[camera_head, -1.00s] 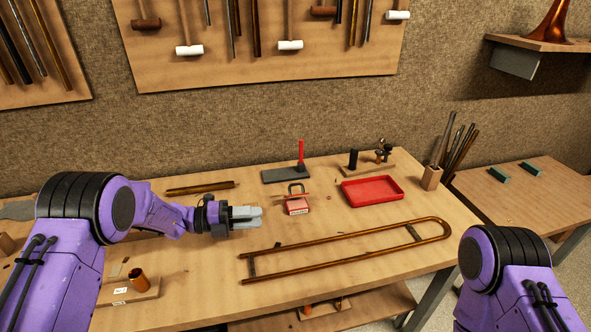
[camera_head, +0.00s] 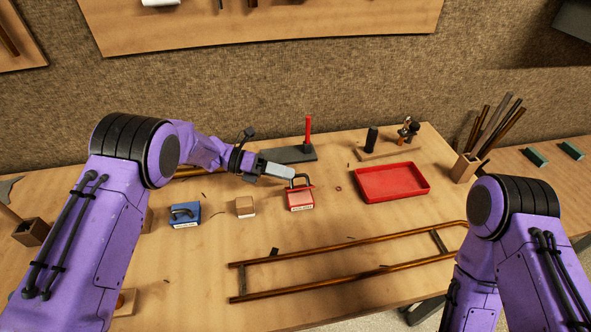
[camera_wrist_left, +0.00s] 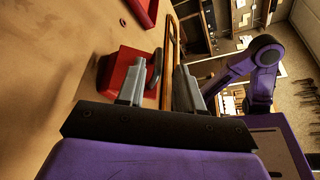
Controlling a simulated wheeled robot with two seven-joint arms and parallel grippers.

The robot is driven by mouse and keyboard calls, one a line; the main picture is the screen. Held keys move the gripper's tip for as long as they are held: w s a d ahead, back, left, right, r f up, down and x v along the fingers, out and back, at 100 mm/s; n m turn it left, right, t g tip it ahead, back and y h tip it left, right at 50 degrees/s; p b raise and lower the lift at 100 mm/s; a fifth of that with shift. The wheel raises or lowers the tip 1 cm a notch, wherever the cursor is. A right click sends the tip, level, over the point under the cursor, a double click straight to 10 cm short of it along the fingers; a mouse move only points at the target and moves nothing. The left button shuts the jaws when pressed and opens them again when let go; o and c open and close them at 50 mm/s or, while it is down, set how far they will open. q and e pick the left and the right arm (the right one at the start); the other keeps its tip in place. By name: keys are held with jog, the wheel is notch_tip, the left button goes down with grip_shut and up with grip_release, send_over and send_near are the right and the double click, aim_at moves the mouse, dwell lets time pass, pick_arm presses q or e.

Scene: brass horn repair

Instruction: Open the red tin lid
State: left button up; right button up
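The red tin (camera_head: 300,201) stands on the bench with a pale label on its front and a dark looped handle (camera_head: 302,179) on top. A thin reddish strip crosses its upper part. My left gripper (camera_head: 287,173) is just left of the handle, its tips at or very near it. In the left wrist view the tin (camera_wrist_left: 118,68) is beyond the fingers, and the dark handle (camera_wrist_left: 155,68) shows in the gap between them. The left fingers (camera_wrist_left: 158,88) are apart; I cannot tell whether either touches the handle. My right gripper is out of view.
A red tray (camera_head: 392,183) lies right of the tin. A dark plate with a red upright bar (camera_head: 308,135) is behind. A long brass slide (camera_head: 340,283) lies in front.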

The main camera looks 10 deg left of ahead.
pick_arm(q)
jog(key=x, duration=0.3)
jog(key=shift+d+f, duration=0.1)
jog(key=shift+d, duration=0.1)
grip_shut()
dwell(1.3)
